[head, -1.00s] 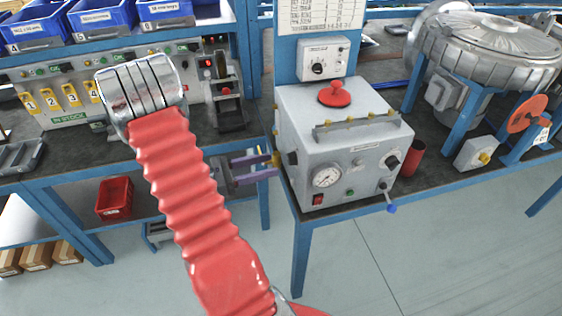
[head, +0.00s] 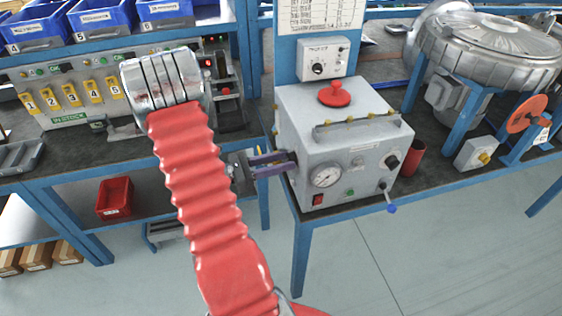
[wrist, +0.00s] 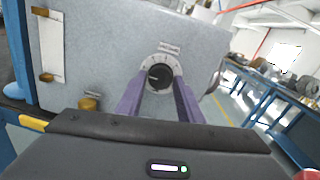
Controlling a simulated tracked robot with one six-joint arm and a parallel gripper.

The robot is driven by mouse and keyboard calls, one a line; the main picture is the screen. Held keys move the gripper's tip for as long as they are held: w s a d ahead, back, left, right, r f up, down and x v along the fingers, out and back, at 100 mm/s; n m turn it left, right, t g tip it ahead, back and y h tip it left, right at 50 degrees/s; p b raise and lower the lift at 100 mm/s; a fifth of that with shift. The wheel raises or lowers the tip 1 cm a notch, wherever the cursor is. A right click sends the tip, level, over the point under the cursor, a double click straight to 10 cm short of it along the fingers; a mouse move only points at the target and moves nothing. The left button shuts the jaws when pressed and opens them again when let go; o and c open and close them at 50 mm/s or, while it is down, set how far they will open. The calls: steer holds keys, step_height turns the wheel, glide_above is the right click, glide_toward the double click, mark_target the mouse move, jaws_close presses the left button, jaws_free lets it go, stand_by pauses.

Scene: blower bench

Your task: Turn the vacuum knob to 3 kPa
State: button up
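The grey box (head: 340,145) on the bench has a black knob (wrist: 160,76) with a pale round scale on its side face. The knob shows in the wrist view, with its pointer mark toward the left; the scale's figures are too small to read. My gripper (head: 291,158) has two purple fingers at the box's left side. In the wrist view my gripper (wrist: 159,88) is open, with one finger on each side of the knob and the knob seen between the tips. I cannot tell whether the tips reach around it.
A round gauge (head: 325,177), a second black knob (head: 391,161) and a blue-tipped lever (head: 388,198) are on the box's front. A red mushroom-shaped knob (head: 334,93) is on top. A brass fitting (wrist: 88,103) sits left of the side knob.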

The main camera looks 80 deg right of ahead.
steer(key=c, duration=0.6)
steer(key=shift+c, duration=0.2)
steer(key=shift+m, duration=0.9)
steer(key=o, duration=1)
steer(key=shift+o, duration=0.2)
